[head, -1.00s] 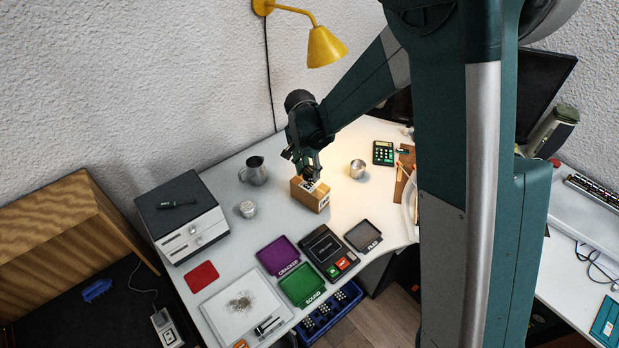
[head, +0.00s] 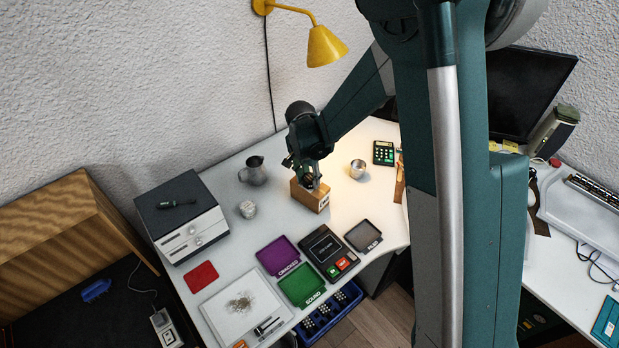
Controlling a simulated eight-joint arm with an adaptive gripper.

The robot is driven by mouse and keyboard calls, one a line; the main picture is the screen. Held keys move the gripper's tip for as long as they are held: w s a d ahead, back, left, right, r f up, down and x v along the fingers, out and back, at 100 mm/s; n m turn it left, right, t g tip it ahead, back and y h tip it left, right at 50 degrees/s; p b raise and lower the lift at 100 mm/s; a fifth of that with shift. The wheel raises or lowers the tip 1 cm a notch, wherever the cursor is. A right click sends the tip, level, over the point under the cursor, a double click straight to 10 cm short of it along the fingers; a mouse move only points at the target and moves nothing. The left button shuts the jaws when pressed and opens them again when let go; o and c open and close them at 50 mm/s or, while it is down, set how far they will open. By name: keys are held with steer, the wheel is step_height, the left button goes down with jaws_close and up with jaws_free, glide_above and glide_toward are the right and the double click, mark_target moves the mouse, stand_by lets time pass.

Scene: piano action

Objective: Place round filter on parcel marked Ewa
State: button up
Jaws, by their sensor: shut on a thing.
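My gripper (head: 311,184) is at the top of a light wooden block (head: 312,201) with a pale label on its front. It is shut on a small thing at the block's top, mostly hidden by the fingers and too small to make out. I cannot tell whether this is the round filter. I cannot make out any parcel marked Ewa in the head view.
A metal jug (head: 254,171), a small round jar (head: 248,209) and a metal cup (head: 357,169) stand near the block. Purple (head: 277,256), green (head: 302,285) and dark (head: 363,236) trays lie in front. My arm hides the table's right part.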

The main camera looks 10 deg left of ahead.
mark_target(307, 180)
steer(key=o, duration=0.8)
steer(key=shift+f, duration=0.1)
steer(key=shift+o, duration=0.2)
step_height(307, 180, up, 12)
steer(key=s+p, duration=0.1)
steer(key=shift+a, duration=0.45)
steer(key=shift+s, duration=0.1)
stand_by(0.5)
